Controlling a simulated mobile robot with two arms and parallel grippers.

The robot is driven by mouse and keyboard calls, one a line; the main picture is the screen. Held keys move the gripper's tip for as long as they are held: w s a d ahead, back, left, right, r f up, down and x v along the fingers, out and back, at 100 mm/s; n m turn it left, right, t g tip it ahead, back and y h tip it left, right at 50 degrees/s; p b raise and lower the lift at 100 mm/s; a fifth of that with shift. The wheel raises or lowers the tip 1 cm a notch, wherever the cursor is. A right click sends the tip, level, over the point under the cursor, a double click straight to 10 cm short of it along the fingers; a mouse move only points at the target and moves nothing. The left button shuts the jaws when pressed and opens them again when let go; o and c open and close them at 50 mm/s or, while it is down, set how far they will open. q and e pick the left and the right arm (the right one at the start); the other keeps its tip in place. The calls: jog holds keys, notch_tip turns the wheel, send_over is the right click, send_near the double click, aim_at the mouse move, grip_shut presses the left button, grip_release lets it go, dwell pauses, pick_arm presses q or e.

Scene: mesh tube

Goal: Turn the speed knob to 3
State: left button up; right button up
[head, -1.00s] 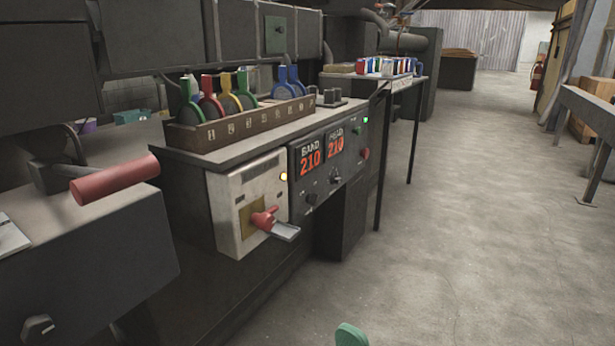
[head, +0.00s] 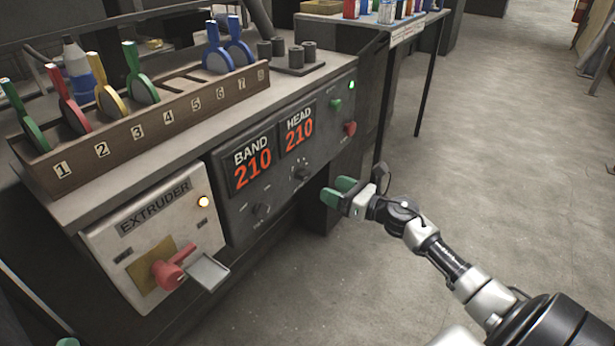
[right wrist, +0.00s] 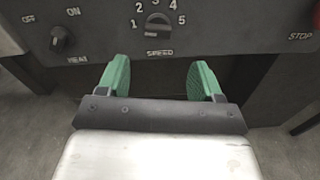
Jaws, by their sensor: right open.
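The speed knob (head: 301,172) is a small black dial on the dark control panel, below the HEAD display. In the right wrist view the speed knob (right wrist: 157,25) sits above the word SPEED, with numbers from 1 to 5 around it. I cannot clearly tell which number it points to. My right gripper (head: 346,190) is open and empty, in front of the panel and apart from the knob. In the right wrist view its green fingertips (right wrist: 161,78) are spread below the knob. Only a green tip, apparently my left gripper (head: 68,342), shows at the bottom left edge.
The heat knob (head: 262,209) is left of the speed knob. A red stop button (head: 350,128) and a green button (head: 335,104) are to the right. The extruder box (head: 130,225) with a red handle (head: 168,273) juts out at left. Open floor lies right.

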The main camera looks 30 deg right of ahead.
aim_at(307, 178)
pick_arm(q)
jog(key=shift+s+a+r+t+h+b, duration=0.1)
jog(key=shift+s+r+t+h+b, duration=0.1)
jog(key=shift+s+r+t, duration=0.3)
jog(key=shift+s+r+t+h+b, duration=0.1)
jog(key=shift+s+r+t+b, duration=0.15)
jog(key=shift+r+t, duration=0.4)
pick_arm(e)
jog(key=x, duration=0.8)
jog(key=shift+w+a+r, duration=0.1)
jog(key=shift+w+a, duration=0.05)
jog(key=shift+a, duration=0.1)
jog(key=c, duration=0.9)
pick_arm(q)
jog(key=shift+w, duration=0.1)
